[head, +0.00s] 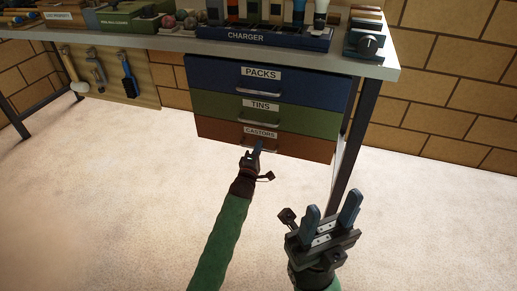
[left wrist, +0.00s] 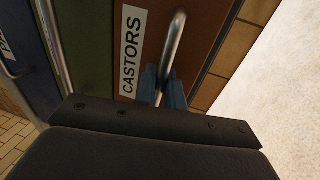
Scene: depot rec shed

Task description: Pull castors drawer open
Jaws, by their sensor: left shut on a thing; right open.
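The castors drawer (head: 305,147) is the bottom, red-brown drawer in the unit under the bench. It sits flush with the drawers above it. Its label reads CASTORS, and it also shows in the left wrist view (left wrist: 205,22). My left gripper (head: 257,148) is at the drawer's front, with its blue fingers (left wrist: 163,85) shut on the metal castors handle (left wrist: 174,45). The fingers hide part of the handle. My right gripper (head: 332,212) is open and empty, raised over the floor to the right, apart from the drawers.
The blue PACKS drawer (head: 310,82) and green TINS drawer (head: 300,115) are above, both shut. A bench leg (head: 350,155) stands right of the unit. The bench top holds a charger (head: 290,40) and a vice-like device (head: 368,44). The pale floor (head: 120,170) in front is clear.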

